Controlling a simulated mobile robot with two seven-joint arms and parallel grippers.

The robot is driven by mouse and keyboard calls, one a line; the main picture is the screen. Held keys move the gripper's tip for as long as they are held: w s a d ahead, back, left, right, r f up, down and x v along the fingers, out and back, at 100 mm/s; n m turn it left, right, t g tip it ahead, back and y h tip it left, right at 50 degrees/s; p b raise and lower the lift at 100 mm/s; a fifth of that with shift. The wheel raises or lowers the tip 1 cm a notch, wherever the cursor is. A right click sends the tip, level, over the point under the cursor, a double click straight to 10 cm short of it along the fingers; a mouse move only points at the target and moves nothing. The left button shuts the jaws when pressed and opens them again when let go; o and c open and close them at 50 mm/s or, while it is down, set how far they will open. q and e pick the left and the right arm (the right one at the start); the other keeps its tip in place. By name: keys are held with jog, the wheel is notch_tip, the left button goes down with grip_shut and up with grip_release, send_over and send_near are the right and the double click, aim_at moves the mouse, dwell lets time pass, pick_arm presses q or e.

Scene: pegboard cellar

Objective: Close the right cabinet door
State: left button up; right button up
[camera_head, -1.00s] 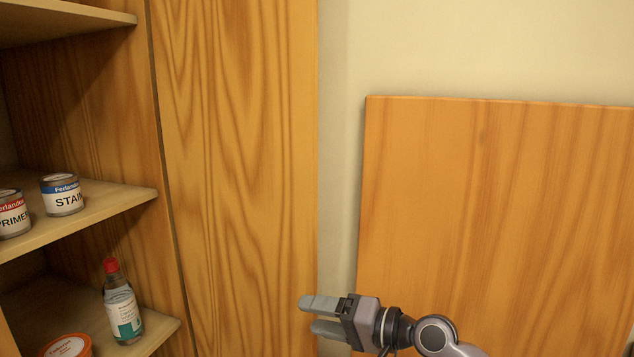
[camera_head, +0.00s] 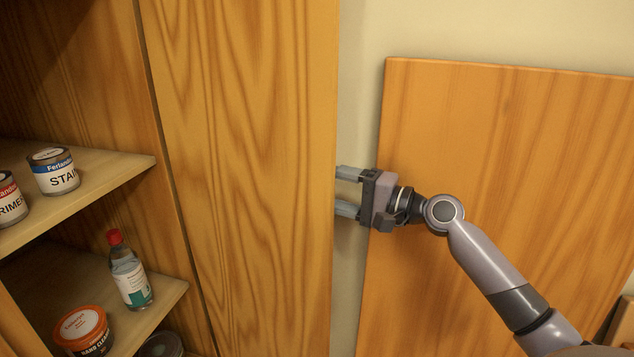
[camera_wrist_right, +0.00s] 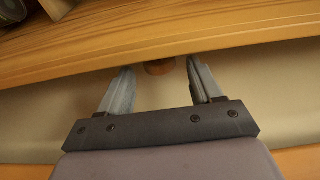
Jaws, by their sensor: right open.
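The right cabinet door (camera_head: 245,170) is a tall wood-grained panel standing open beside the cabinet's shelves in the head view. My right gripper (camera_head: 347,191) is at the door's free right edge, with its fingertips partly hidden behind that edge. In the right wrist view the door (camera_wrist_right: 200,35) crosses the top of the picture. A round wooden knob (camera_wrist_right: 160,67) on it lies between the tips of my open right gripper (camera_wrist_right: 158,80). I cannot tell whether the fingers touch the knob. My left gripper is not in view.
The cabinet shelf (camera_head: 100,195) holds a stain can (camera_head: 55,172) and a primer can (camera_head: 10,200). Below stand a red-capped bottle (camera_head: 131,272) and a hand cleaner tub (camera_head: 83,330). A wooden panel (camera_head: 480,130) is behind my right arm, against the pale wall.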

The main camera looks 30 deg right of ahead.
jog(key=shift+x, duration=2.1)
grip_shut()
